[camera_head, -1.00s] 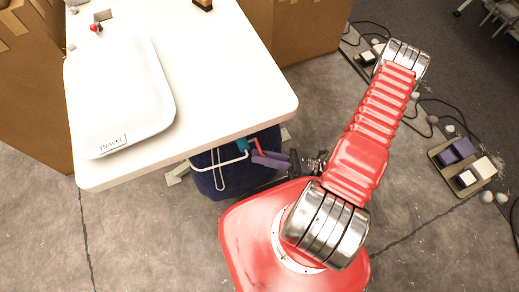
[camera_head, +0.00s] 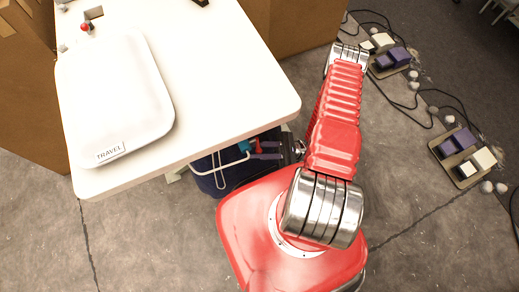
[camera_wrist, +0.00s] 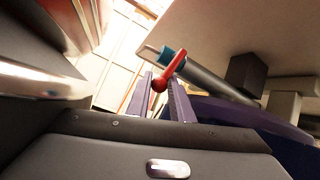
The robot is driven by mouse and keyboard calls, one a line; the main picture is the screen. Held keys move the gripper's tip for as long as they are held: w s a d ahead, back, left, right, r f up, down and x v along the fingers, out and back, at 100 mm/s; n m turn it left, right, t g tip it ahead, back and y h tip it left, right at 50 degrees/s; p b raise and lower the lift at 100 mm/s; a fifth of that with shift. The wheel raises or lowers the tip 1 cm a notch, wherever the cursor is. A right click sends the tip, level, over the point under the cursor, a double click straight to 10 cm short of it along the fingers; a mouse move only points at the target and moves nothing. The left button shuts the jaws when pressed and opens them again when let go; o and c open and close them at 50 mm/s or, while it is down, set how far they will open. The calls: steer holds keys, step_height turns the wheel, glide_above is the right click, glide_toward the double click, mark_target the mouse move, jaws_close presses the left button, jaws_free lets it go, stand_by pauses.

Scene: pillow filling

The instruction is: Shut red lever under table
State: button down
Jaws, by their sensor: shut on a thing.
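The red lever (camera_wrist: 174,64) sits on a grey pipe with a blue collar under the table, in the wrist view. Its round knob end lies between the two purple fingers of my gripper (camera_wrist: 160,83), which are shut on it. In the head view the red lever (camera_head: 257,147) shows small beside the blue collar, just below the table's front right corner. The purple fingertips of my gripper (camera_head: 268,150) reach it from the right.
The white table (camera_head: 225,60) overhangs the lever; a white pillow marked TRAVEL (camera_head: 118,95) lies on it. A dark blue container (camera_head: 210,180) stands beneath. Cardboard boxes (camera_head: 295,40) stand behind. Purple and white pedals (camera_head: 455,145) with cables lie on the floor at right.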

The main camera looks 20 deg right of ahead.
steer(key=shift+w+n+g+y, duration=0.2)
steer(key=shift+n+g, duration=0.2)
steer(key=shift+n, duration=0.25)
steer(key=shift+w+n+g+y, duration=0.1)
steer(key=shift+n+g+y, duration=0.1)
steer(key=shift+n+g, duration=0.35)
steer(key=shift+r, duration=0.1)
steer(key=c, duration=1.6)
jaws_free()
steer(key=shift+s+t, duration=0.1)
steer(key=shift+t, duration=0.25)
